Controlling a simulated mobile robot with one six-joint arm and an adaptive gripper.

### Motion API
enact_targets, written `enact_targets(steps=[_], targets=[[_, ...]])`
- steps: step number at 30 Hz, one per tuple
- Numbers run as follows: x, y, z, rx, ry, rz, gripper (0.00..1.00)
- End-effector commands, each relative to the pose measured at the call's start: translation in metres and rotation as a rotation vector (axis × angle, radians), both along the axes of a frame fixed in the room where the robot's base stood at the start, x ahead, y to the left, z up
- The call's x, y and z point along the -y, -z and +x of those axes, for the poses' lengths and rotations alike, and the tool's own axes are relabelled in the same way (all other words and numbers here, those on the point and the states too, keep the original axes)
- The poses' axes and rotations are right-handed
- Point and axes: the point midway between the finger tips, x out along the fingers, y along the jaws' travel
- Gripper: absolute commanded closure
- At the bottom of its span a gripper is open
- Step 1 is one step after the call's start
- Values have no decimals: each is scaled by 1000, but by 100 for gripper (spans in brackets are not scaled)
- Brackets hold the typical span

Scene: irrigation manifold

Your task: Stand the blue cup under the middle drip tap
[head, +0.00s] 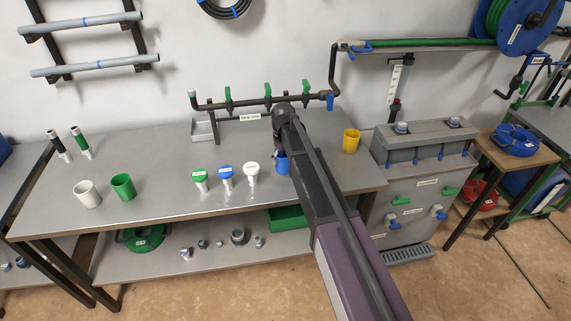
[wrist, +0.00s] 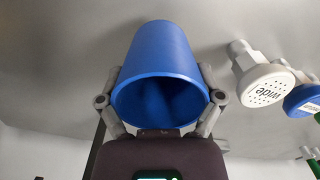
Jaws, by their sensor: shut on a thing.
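The blue cup (head: 283,162) is partly hidden behind my arm in the head view, over the right part of the bench. In the wrist view the blue cup (wrist: 158,60) sits between the two fingers of my gripper (wrist: 162,92), which is shut on it. Its open mouth faces the camera; whether its base touches the bench is unclear. The drip line has three green-handled taps on a dark pipe; the middle drip tap (head: 268,92) is behind and slightly left of the cup. My arm hides the spot right of it.
Green (head: 199,178), blue (head: 227,176) and white (head: 251,172) sprinkler heads stand left of the cup. A yellow cup (head: 351,140) stands to the right, white (head: 87,194) and green (head: 123,187) cups at left.

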Motion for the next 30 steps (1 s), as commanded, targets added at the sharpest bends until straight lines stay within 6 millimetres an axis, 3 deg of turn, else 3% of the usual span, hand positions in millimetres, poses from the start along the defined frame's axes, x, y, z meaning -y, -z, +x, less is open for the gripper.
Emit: enact_targets(steps=[5, 9, 19, 30], targets=[[-1, 0, 3, 0, 0, 0, 48], [-2, 2, 17, 0, 0, 0, 48], [-1, 32, 13, 0, -1, 0, 48], [-2, 36, 13, 0, -1, 0, 48]])
